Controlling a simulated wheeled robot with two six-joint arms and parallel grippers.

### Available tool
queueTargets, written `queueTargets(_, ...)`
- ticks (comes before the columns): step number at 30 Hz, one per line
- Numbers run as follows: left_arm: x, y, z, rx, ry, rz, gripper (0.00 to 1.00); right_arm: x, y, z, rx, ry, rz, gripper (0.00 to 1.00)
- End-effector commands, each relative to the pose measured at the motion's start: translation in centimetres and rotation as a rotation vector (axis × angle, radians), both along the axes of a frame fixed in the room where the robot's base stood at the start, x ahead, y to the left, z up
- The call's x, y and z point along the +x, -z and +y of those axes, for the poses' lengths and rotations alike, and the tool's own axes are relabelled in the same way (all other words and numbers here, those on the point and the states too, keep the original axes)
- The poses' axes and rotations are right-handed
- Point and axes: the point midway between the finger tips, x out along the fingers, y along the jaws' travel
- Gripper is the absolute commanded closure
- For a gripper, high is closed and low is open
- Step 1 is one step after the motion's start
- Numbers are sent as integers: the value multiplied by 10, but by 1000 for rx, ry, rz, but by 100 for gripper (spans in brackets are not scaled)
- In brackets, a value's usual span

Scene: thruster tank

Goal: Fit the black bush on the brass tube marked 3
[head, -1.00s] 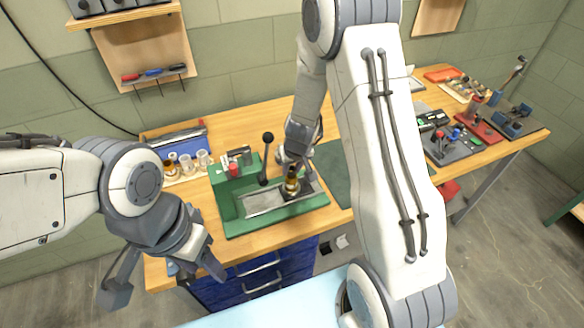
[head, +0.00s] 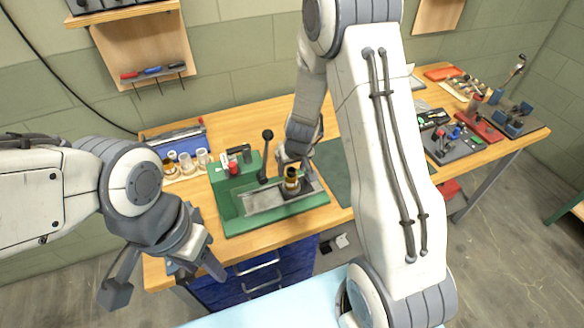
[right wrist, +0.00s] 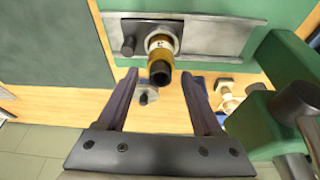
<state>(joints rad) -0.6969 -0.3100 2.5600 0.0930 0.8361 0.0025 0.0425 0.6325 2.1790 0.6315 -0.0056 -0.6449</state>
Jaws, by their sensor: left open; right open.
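A brass tube (head: 291,184) stands upright on the grey slide of a green fixture, with a dark cylindrical piece at its upper end. The right wrist view shows this brass tube (right wrist: 159,52) with the black bush (right wrist: 160,74) at its near end. They look in line and touching; how far they are seated, I cannot tell. A mark on the tube's collar is too small to read. My right gripper (right wrist: 163,82) is open, its fingers on either side of the bush and apart from it. My left gripper (head: 165,272) is open and empty, low at the bench's front left.
The green fixture (head: 240,225) has a black-knobbed lever (head: 267,152) beside the tube. Several small tubes and cups (head: 187,165) stand at the back left. A dark green mat (head: 335,172) lies right of the fixture. Other fixtures (head: 455,143) fill the right bench.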

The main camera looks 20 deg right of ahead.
Motion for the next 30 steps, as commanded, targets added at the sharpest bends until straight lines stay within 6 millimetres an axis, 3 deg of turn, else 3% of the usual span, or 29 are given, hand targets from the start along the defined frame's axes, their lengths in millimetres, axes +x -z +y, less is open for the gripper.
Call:
queueTargets(9,0,-46,0,0,5,0,50,-19,-63,1,0,0,-1,32)
queueTargets(15,0,-64,0,0,9,-1,50,-29,-88,1,0,-1,-1,32)
queueTargets(30,0,-68,0,0,10,-1,50,-33,-94,2,0,1,0,32)
